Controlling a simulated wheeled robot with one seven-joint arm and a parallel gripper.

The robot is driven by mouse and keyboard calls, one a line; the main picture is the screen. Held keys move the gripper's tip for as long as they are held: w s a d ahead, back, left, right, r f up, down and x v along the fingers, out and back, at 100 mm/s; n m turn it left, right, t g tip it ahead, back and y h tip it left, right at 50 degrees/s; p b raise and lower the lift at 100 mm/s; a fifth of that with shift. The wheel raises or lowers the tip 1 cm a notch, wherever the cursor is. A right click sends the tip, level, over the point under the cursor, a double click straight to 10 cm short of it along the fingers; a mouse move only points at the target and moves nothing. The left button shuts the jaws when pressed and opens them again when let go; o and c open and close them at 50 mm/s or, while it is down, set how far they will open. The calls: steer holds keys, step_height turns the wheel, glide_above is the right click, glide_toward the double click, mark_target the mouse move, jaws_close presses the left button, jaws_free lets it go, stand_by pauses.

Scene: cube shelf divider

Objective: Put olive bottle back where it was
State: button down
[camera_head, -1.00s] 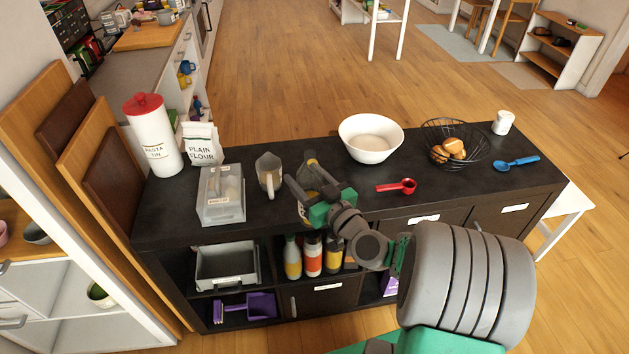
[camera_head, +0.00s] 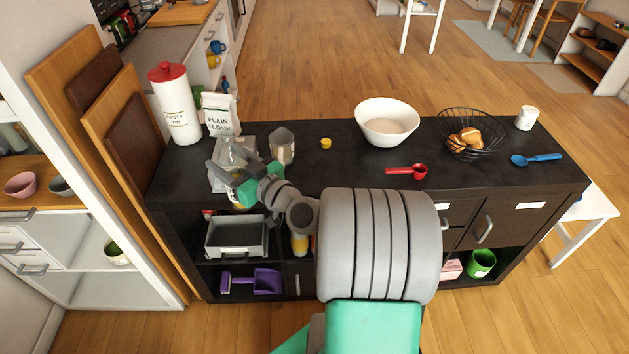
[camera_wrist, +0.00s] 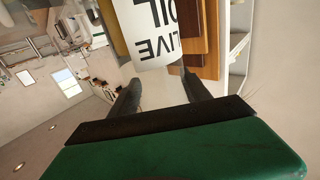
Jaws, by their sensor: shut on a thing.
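My gripper (camera_head: 228,160) is shut on the olive bottle, over the left part of the dark shelf unit's top (camera_head: 350,165). In the wrist view, the bottle's white label (camera_wrist: 155,35) shows upside-down black letters, "LIVE" and "IL", just beyond my fingers (camera_wrist: 158,82). In the head view the bottle is mostly mixed up with my gripper and the clear box behind it, so its tilt is hard to tell. In the shelf's middle compartment, a bottle with a yellow label (camera_head: 299,244) shows beside my arm. My arm hides most of that compartment.
A glass jug (camera_head: 282,146) and a yellow cap (camera_head: 325,143) stand right of my gripper. A flour bag (camera_head: 219,115) and pasta tin (camera_head: 175,105) stand behind left. A white bowl (camera_head: 386,122) and red scoop (camera_head: 407,171) are further right. A grey tray (camera_head: 236,238) fills the upper left compartment.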

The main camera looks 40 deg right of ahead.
steer(key=s+d+r+m+h+b, duration=0.2)
steer(key=s+d+h+b, duration=0.25)
steer(key=d, duration=0.65)
steer(key=s+d+r+m+h+b, duration=0.25)
steer(key=s+d+b, duration=0.3)
steer(key=d, duration=0.55)
steer(key=w+d+f+b, duration=0.1)
steer(key=w+d+f, duration=0.7)
steer(key=f, duration=0.5)
steer(key=shift+w+d+h, duration=0.25)
steer(key=shift+w+h, duration=0.05)
steer(key=shift+w, duration=1.1)
steer(key=shift+b, duration=0.35)
steer(key=shift+f, duration=0.2)
steer(key=shift+c, duration=2.4)
jaws_free()
